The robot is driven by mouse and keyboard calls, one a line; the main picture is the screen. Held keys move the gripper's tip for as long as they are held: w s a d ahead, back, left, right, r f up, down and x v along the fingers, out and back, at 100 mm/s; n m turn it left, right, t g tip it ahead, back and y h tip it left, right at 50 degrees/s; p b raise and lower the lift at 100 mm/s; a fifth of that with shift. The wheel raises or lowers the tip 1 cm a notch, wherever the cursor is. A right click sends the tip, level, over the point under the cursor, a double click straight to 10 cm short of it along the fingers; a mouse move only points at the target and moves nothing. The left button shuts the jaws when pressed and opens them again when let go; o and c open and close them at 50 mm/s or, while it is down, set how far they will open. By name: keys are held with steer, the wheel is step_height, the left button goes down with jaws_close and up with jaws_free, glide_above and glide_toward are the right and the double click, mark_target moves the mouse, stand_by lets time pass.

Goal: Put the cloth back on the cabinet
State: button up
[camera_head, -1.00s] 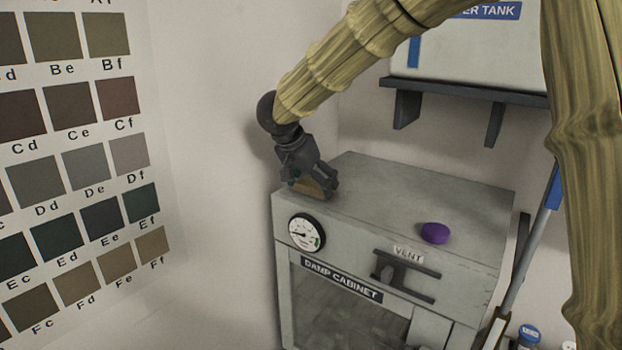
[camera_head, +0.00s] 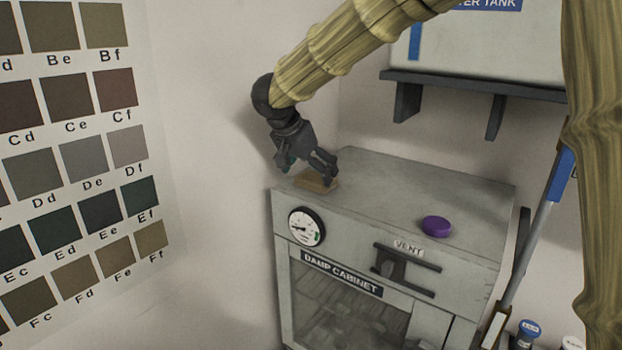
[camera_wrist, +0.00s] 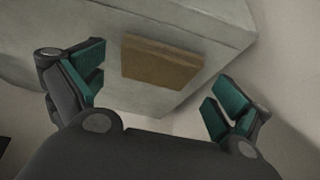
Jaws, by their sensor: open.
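The cloth (camera_head: 317,183) is a small tan-brown folded pad lying on top of the grey damp cabinet (camera_head: 420,190), near its left front corner. In the wrist view the cloth (camera_wrist: 162,63) lies flat close to the cabinet's edge, beyond and between the fingers. My gripper (camera_head: 302,172) is open and empty, just above and slightly left of the cloth. Its green-padded fingers show apart in the wrist view (camera_wrist: 160,95), not touching the cloth.
A purple round object (camera_head: 436,226) sits on the cabinet top to the right. A gauge (camera_head: 306,228) and a vent handle (camera_head: 405,270) are on the front. A shelf with a tank (camera_head: 480,85) hangs above. A colour chart (camera_head: 80,160) is on the left wall.

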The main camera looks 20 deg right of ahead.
steer(key=b+v, duration=0.2)
steer(key=v, duration=0.8)
steer(key=shift+b, duration=0.4)
steer(key=shift+s, duration=0.1)
